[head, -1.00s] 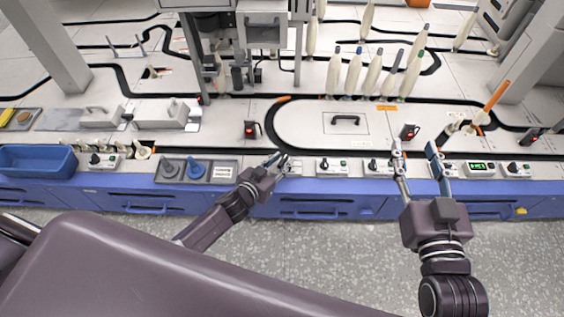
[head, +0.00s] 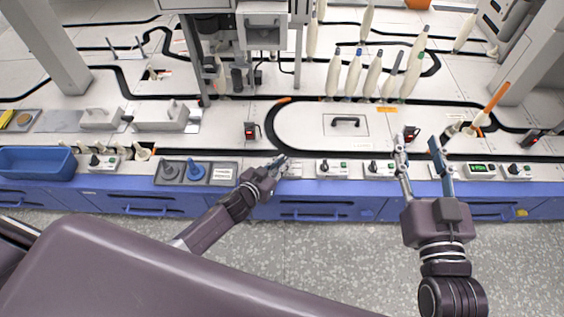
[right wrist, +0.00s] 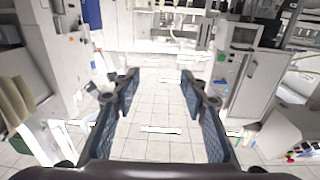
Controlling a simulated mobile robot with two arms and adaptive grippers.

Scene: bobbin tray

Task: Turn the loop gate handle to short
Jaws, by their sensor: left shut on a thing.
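My left gripper (head: 281,163) is at the front edge of the table, at a small white control box (head: 295,174). Its fingers are closed together on a small handle there, which fits the loop gate handle; the fingers hide the handle, so its pointing direction cannot be told. My right gripper (head: 423,150) is open and empty, held up in front of the table at the right. In the right wrist view its fingers (right wrist: 160,85) are wide apart with only floor tiles between them.
Similar control boxes with black knobs (head: 332,168) line the front edge to the right. A grey tray (head: 242,166) with grey and blue knob-like pieces lies left of the left gripper. White bobbins (head: 353,75) stand behind. A blue bin (head: 38,162) is far left.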

